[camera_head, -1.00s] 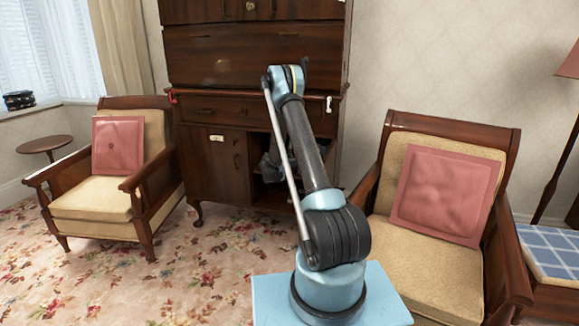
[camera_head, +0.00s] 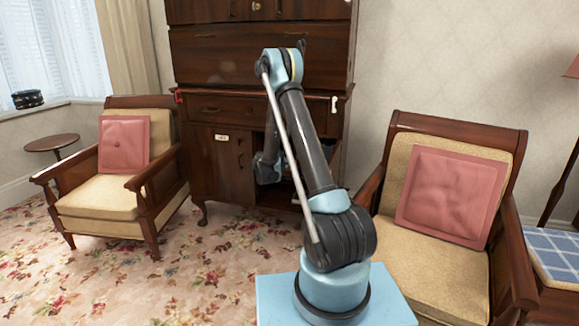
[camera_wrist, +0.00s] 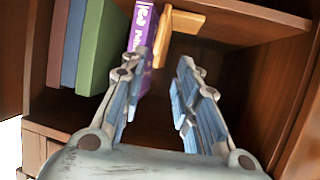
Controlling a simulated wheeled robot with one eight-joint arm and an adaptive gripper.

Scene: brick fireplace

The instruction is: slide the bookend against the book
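A tan wooden bookend (camera_wrist: 183,22) is at the top middle of the wrist view, inside the shelf, just right of the purple book (camera_wrist: 142,28). Whether the two touch is hard to tell. My gripper (camera_wrist: 156,80) is open, with its two fingers spread and nothing visible held between them. The left finger overlaps the lower part of the purple book in the picture. The right finger is below and right of the bookend. In the head view, my gripper is hidden at the cabinet opening behind my arm.
Green (camera_wrist: 101,45), blue (camera_wrist: 73,40) and brown books stand left of the purple one. The shelf's right wall (camera_wrist: 295,105) bounds the space; the shelf floor right of the books looks clear. The cabinet (camera_head: 215,165) stands between two armchairs (camera_head: 105,195) (camera_head: 425,270).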

